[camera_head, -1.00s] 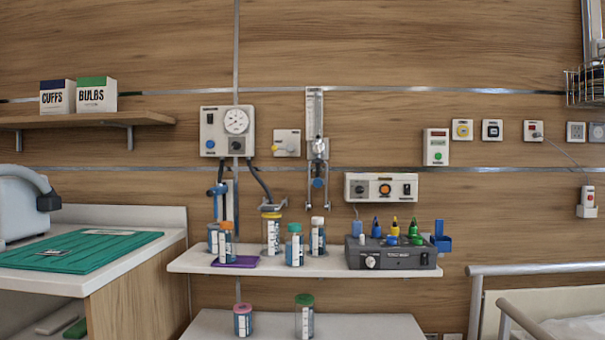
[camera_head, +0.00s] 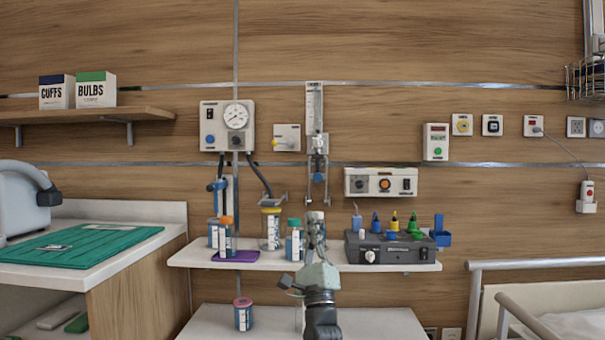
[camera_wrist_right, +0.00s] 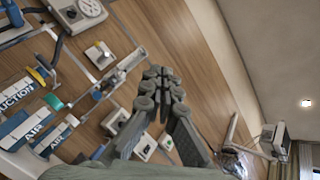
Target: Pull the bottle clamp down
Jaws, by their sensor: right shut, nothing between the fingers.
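A metal fork-shaped bracket (camera_head: 317,168), which looks like the bottle clamp, hangs upright on the wall rail below a clear flowmeter tube (camera_head: 314,105). It also shows tilted in the right wrist view, left of my fingers (camera_wrist_right: 104,88). My right gripper (camera_head: 314,216) points up in front of the shelf, lower in the picture than the bracket. Its fingers are together with nothing between them, also in the right wrist view (camera_wrist_right: 161,75). No contact with the bracket shows. My left gripper is not in view.
The upper shelf (camera_head: 190,257) carries several capped bottles, a yellow-lidded jar (camera_head: 270,229) and a grey device (camera_head: 390,251) right of my gripper. A gauge box (camera_head: 226,127) is left of the bracket. A control box (camera_head: 381,182) is on its right.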

